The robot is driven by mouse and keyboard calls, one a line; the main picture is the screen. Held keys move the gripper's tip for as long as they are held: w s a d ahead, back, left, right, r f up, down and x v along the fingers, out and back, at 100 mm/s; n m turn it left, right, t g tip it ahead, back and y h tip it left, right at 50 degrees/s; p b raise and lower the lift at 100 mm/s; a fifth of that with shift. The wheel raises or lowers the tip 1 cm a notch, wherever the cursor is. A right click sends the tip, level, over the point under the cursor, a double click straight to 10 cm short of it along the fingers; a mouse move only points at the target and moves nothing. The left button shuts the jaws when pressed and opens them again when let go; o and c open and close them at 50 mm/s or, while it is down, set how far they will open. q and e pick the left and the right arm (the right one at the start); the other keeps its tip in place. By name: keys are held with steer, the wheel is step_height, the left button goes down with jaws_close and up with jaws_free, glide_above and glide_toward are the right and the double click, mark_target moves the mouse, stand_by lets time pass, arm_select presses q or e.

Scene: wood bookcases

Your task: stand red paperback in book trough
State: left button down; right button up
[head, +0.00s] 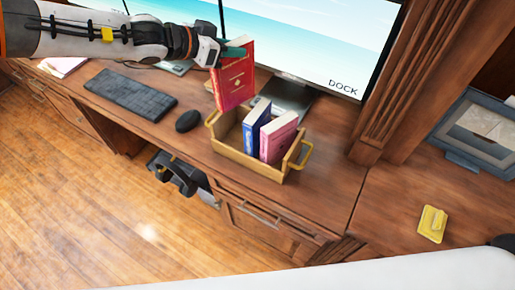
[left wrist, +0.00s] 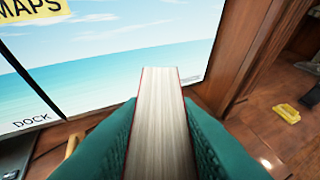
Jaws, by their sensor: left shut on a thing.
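The red paperback (head: 233,80) is held upright, slightly tilted, above the left end of the book trough. My left gripper (head: 236,48) is shut on its upper part. In the left wrist view the paperback (left wrist: 160,120) shows its page edges between the two green fingers (left wrist: 160,140). The wooden book trough (head: 237,157) stands on the desk, with a blue book (head: 255,125) and a pink book (head: 279,137) upright in its middle and right part. Its left part looks empty. My right gripper is not in view.
A monitor (head: 310,35) stands close behind the trough and the held book. A keyboard (head: 130,94) and a mouse (head: 188,121) lie to the left.

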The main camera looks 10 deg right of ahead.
mark_target(235, 103)
arm_select(q)
steer(key=shift+w+r, duration=0.1)
steer(key=shift+w, duration=0.1)
step_height(235, 103, down, 13)
steer(key=shift+a+r+b, duration=0.15)
steer(key=shift+r+b, duration=0.05)
steer(key=shift+b, duration=1.05)
step_height(235, 103, down, 5)
steer(key=shift+f+p, duration=0.1)
steer(key=shift+p, duration=0.2)
steer(key=shift+f, duration=0.1)
steer(key=c, duration=1.1)
jaws_free()
steer(key=shift+g, duration=0.3)
